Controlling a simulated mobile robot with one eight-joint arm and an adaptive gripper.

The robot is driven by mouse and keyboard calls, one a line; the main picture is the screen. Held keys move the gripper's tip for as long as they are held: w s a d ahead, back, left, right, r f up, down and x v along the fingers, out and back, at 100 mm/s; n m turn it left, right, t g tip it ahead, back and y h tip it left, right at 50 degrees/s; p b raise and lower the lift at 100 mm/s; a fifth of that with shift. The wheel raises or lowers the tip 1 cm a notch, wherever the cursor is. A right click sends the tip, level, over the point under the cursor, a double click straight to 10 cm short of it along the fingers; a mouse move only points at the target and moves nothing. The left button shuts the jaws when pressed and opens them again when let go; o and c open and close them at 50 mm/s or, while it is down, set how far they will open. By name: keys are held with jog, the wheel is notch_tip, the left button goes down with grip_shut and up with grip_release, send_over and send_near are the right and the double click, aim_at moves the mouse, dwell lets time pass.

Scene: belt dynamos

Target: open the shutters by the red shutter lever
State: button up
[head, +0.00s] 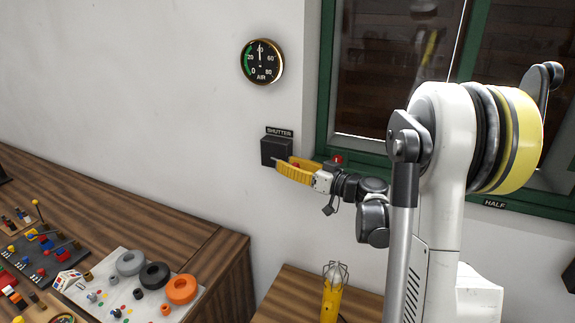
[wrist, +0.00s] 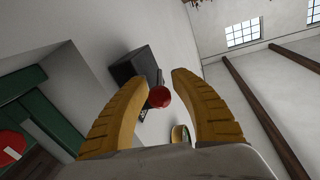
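The red shutter lever shows its round red knob (wrist: 160,97) in the wrist view, beside a black box (wrist: 135,66) on the wall. In the head view the box (head: 274,150) sits under a SHUTTER sign, and a bit of the red knob (head: 296,164) shows behind the fingers. My gripper (wrist: 160,79) is open, its yellow fingers on either side of the knob with gaps visible. In the head view my gripper (head: 283,168) is just in front of the box. The lever's stem is mostly hidden. The green-framed window (head: 400,50) has dark panes.
An AIR gauge (head: 262,61) hangs above the box. A red round part (head: 337,159) sits on the window frame, near my wrist. A HALF label (head: 494,204) is under the window. A yellow lamp-like object (head: 333,290) stands below; a cluttered bench (head: 190,235) is at left.

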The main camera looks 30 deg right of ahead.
aim_at(273, 160)
grip_shut()
jog(key=shift+f, duration=0.1)
jog(key=f+t+b, duration=0.1)
jog(key=t+b, duration=0.1)
jog(key=b, duration=0.3)
jog(key=f+m+t+y+b, duration=0.1)
jog(key=t+b, duration=0.1)
jog(key=b, duration=0.3)
jog(key=w+f+m+t+b, duration=0.1)
jog(key=t+b, duration=0.1)
jog(key=b, duration=0.3)
jog(key=shift+a+f+t+y, duration=0.3)
jog(key=shift+a+t+y, duration=0.1)
jog(key=shift+m+t, duration=0.3)
jog(key=shift+r, duration=0.1)
